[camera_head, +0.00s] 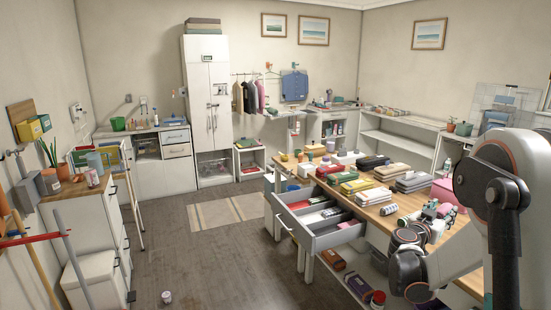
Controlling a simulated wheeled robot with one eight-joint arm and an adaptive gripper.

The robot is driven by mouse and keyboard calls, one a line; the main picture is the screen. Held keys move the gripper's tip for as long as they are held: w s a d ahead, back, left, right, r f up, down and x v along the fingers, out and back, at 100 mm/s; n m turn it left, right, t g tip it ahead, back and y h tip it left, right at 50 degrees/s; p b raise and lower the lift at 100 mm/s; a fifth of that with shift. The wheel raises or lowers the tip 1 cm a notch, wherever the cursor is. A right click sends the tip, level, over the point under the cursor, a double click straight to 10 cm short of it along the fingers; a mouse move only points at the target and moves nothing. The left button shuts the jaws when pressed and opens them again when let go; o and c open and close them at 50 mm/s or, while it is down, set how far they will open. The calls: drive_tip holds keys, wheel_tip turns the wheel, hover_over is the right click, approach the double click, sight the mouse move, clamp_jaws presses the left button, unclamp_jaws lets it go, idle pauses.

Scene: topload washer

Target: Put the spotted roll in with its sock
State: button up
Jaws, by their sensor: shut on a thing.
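My gripper (431,213) is at the right, low over the wooden table's near right part. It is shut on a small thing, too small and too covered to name. A short pale roll with darker markings (388,210) lies on the table left of my gripper, apart from it; I cannot tell if the markings are spots. A grey drawer (322,240) stands open at the table's left side. Its divided inside holds dark, whitish and red things, and a pink piece (346,224) near its right end. I cannot tell which of these is a sock.
The wooden table (372,212) bears folded cloths, boxes and several small items. My arm covers its right end. A small jar-like thing (167,297) lies on the floor. A cabinet (85,210) and poles stand at left. The middle floor is mostly clear, with a striped rug (226,211).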

drive_tip(key=w+a+f+n+t+y, duration=0.1)
drive_tip(key=a+n+t+y, duration=0.2)
drive_tip(key=a, duration=1.4)
drive_tip(key=w+a+n+t+y, duration=0.1)
drive_tip(key=a+n+t+y, duration=0.3)
drive_tip(key=a+n+y, duration=0.3)
drive_tip(key=a+y, duration=0.4)
drive_tip(key=a, duration=0.5)
drive_tip(key=shift+a+f+n+y, duration=0.3)
drive_tip(key=shift+a+f+n, duration=0.1)
